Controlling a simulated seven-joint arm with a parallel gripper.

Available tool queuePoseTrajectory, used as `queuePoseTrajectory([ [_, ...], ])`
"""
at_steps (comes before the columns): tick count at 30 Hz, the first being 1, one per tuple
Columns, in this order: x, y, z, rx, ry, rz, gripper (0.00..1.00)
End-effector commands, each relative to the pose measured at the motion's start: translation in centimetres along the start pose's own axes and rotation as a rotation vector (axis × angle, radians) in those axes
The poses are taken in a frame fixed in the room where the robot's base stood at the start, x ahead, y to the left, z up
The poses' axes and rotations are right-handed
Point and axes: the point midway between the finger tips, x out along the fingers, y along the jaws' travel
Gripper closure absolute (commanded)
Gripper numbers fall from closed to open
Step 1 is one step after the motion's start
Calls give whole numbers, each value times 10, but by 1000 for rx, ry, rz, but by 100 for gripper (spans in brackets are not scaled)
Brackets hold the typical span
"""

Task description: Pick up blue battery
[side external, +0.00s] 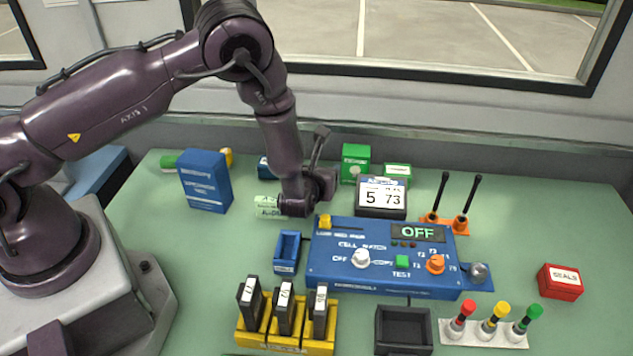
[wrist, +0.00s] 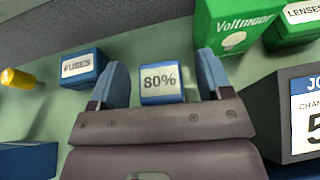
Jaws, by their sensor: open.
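A small blue block with a white "80%" label, which looks like the blue battery (wrist: 160,84), stands on the green table in the wrist view. My gripper (wrist: 162,68) is open, with one blue finger to the left of the block and one to its right. Gaps show on both sides, so the fingers appear not to touch it. How far the block lies beyond the fingertips is hard to tell. In the side view my gripper (side external: 312,188) hangs low behind the blue control panel, and I cannot see the block there.
A blue fuses box (wrist: 82,66) is left of the fingers, and a green voltmeter box (wrist: 232,28) is close on the right. The display (side external: 381,196) and blue panel (side external: 330,262) stand near. A tall blue box (side external: 205,182) is at left.

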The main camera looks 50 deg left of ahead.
Motion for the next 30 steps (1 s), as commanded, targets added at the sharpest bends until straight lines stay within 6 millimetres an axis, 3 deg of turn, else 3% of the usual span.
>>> queuePoseTrajectory([
  [4,0,0,0,0,0,0,30],
  [9,-1,0,0,1,0,0,69],
  [12,-1,0,0,1,0,-1,86],
  [23,-3,-1,6,0,-2,-1,86],
  [30,-20,2,35,0,-1,-2,86],
])
